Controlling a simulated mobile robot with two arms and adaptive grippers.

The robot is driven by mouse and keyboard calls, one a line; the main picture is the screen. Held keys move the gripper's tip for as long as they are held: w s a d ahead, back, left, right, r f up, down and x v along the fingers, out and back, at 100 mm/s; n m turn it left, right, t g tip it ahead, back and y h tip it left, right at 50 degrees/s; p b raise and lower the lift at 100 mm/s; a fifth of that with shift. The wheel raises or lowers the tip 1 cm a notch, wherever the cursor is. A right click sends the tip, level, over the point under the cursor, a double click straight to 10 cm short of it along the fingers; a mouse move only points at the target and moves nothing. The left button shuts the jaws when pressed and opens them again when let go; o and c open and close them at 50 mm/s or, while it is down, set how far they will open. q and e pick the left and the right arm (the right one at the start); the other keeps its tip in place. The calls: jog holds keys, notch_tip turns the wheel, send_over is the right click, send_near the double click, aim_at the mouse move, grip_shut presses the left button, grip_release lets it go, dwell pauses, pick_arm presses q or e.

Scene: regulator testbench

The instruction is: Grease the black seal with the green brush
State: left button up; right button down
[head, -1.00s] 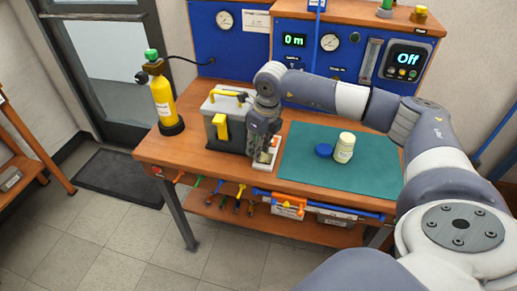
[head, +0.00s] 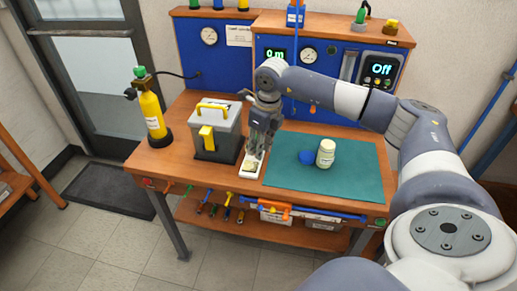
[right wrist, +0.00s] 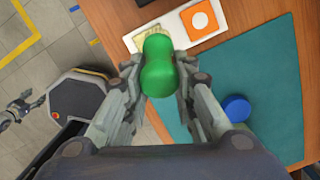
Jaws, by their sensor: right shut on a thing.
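My right gripper (right wrist: 160,75) is shut on the green brush (right wrist: 157,65), whose rounded green handle shows end-on between the fingers in the right wrist view. In the head view the right gripper (head: 258,150) points down over the white tray (head: 250,174) beside the grey toolbox. The tray also shows in the right wrist view, with an orange square bearing a white disc and a pale yellowish patch partly behind the brush. I cannot make out the black seal. What looks like my left gripper (right wrist: 30,102) is open and empty at the wrist view's left edge.
A teal mat (head: 350,175) holds a cream jar (head: 325,153) and a blue lid (head: 306,157). The grey toolbox (head: 218,122) with yellow handle and a yellow cylinder (head: 151,115) stand left. Blue gauge panels (head: 330,70) close off the back. The mat's right side is clear.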

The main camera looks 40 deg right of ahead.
notch_tip(320, 180, up, 2)
jog(key=shift+s+d+p, duration=0.1)
jog(key=shift+d+p, duration=0.05)
jog(key=shift+p, duration=0.35)
jog(key=shift+a+r, duration=0.2)
jog(key=shift+r, duration=0.2)
jog(key=shift+d, duration=0.1)
